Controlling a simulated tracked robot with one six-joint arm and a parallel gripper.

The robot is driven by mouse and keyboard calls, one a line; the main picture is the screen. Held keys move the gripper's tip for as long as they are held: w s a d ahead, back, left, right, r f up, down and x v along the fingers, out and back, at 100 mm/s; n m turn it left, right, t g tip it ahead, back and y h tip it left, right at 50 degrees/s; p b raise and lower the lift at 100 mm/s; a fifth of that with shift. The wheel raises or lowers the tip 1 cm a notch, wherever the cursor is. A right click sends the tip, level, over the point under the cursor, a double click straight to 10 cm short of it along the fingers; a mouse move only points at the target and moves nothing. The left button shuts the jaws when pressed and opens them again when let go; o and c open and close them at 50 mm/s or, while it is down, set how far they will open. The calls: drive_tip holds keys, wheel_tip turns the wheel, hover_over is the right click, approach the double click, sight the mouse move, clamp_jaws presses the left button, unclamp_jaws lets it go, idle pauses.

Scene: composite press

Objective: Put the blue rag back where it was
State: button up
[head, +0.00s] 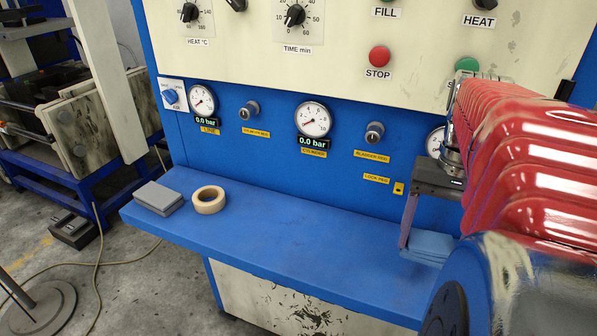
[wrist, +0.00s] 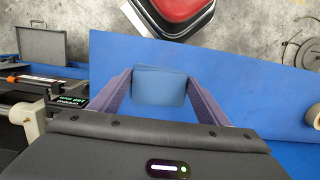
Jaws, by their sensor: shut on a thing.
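The blue rag (head: 430,245) is a folded light-blue cloth at the right part of the blue shelf (head: 290,245). My gripper (head: 422,235) comes down over it, and my red-sleeved arm hides part of that area. In the wrist view the blue rag (wrist: 160,86) sits between the two fingers of my gripper (wrist: 160,88), which are shut on it. The rag is at or just above the shelf surface; I cannot tell whether it touches.
A grey pad stack (head: 159,198) and a tape roll (head: 208,200) lie on the shelf's left end. The shelf between them and the rag is clear. The panel behind carries gauges (head: 313,119) and regulator knobs (head: 374,133). A floor pedal (head: 75,230) stands at left.

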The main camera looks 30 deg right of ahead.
drive_tip(key=shift+s+d+f, duration=0.1)
drive_tip(key=shift+f, duration=3.05)
drive_tip(key=shift+f, duration=1.85)
drive_tip(key=o, duration=1.1)
drive_tip(key=shift+f, duration=0.1)
